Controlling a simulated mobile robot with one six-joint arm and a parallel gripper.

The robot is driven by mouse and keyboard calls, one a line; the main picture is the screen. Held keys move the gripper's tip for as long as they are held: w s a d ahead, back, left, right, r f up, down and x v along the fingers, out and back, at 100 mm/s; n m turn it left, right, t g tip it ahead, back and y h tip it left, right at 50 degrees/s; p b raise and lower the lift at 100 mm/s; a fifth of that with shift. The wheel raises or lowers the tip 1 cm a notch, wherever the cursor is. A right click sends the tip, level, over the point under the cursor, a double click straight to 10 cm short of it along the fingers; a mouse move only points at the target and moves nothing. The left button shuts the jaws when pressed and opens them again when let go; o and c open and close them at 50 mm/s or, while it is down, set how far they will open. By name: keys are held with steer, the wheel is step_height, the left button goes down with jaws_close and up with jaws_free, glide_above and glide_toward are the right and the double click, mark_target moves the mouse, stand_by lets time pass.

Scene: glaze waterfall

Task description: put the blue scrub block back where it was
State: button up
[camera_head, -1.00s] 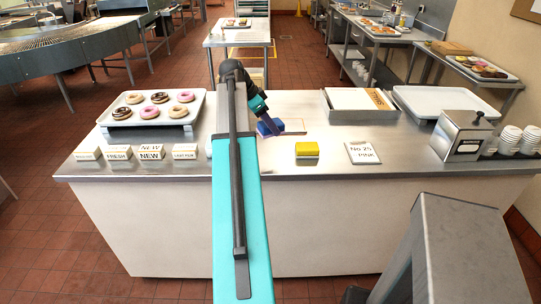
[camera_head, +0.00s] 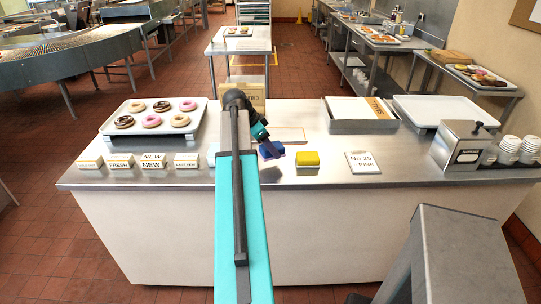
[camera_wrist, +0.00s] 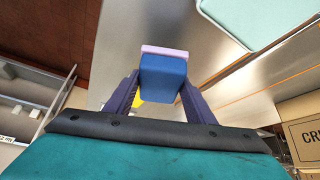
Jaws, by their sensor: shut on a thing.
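The blue scrub block (camera_head: 271,149) is held in my gripper (camera_head: 268,141) over the steel counter, left of the yellow block (camera_head: 307,159). In the wrist view the blue block (camera_wrist: 163,77) sits between the two dark fingers of my gripper (camera_wrist: 160,95), with a thin lilac layer at its far end. A bit of yellow shows behind it. Whether the blue block touches the counter cannot be told. A white board with an orange-brown edge (camera_head: 291,134) lies just behind it. My arm hides part of the counter to its left.
A doughnut tray (camera_head: 150,131) and several label cards (camera_head: 153,161) are at left. A pale blue thing (camera_head: 211,154) is partly behind my arm. A sign card (camera_head: 362,162), an open steel box (camera_head: 358,124), a white tray (camera_head: 445,109) and a napkin dispenser (camera_head: 463,145) are at right.

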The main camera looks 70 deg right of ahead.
mark_target(270, 156)
steer(key=shift+f, duration=0.2)
steer(key=shift+f, duration=0.15)
steer(key=shift+f+p, duration=0.55)
steer(key=shift+f, duration=1.2)
steer(key=shift+f, duration=0.15)
steer(key=o, duration=1)
